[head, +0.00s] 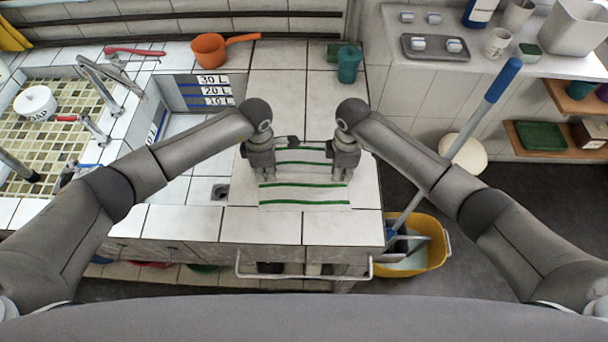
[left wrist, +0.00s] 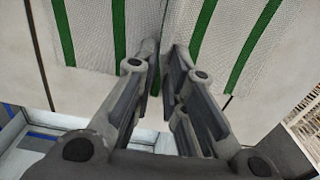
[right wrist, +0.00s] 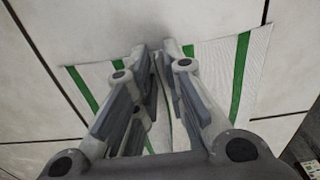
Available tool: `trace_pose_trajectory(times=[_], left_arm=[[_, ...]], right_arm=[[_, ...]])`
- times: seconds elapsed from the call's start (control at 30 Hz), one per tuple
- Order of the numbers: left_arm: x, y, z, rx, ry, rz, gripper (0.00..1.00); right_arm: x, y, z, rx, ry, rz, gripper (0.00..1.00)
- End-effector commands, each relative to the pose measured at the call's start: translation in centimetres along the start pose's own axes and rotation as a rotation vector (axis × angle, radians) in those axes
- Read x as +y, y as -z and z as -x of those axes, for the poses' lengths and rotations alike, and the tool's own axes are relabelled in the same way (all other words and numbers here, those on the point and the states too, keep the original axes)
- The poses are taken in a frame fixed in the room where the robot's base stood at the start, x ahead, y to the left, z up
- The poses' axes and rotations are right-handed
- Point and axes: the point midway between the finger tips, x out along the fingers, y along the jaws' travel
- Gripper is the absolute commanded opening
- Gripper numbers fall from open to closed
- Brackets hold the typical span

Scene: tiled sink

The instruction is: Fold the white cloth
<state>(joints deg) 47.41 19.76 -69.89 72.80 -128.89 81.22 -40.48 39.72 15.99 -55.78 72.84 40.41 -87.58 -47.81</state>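The white cloth (head: 305,192) with green stripes lies on the tiled counter, between and under my two grippers. My left gripper (head: 266,176) is at its left edge and my right gripper (head: 344,176) at its right edge. In the left wrist view, the cloth (left wrist: 95,40) rises into a crease at the nearly closed fingertips (left wrist: 164,48). In the right wrist view, the cloth (right wrist: 255,60) also creases between the close fingertips (right wrist: 156,52). Both grippers look shut on the cloth. My grippers hide parts of its sides.
A sink basin (head: 183,130) lies left of the cloth. An orange pot (head: 209,50) and a teal cup (head: 348,65) stand at the back. A yellow bucket (head: 432,246) with a blue-handled mop (head: 503,80) stands right of the counter. Tiles behind the cloth are free.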

Motion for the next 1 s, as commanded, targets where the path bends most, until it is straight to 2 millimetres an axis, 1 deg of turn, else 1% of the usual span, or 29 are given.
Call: trace_pose_trajectory(times=[0.03, 0.13, 0.77, 1.0], left_arm=[[-0.1, 0.0, -0.1, 0.001, 0.002, 0.0, 0.07], [-0.1, 0.0, -0.2, 0.001, 0.002, 0.0, 0.0], [-0.1, 0.1, -0.2, 0.003, 0.003, 0.0, 0.0], [-0.1, 0.1, 0.8, 0.003, 0.003, 0.0, 0.0]], right_arm=[[0.0, 0.0, -0.1, -0.001, 0.001, 0.0, 0.06], [-0.1, 0.0, -0.2, -0.001, 0.001, 0.0, 0.0], [-0.1, -0.1, -0.2, -0.002, 0.003, 0.0, 0.0], [-0.1, -0.1, 0.9, -0.002, 0.002, 0.0, 0.0]])
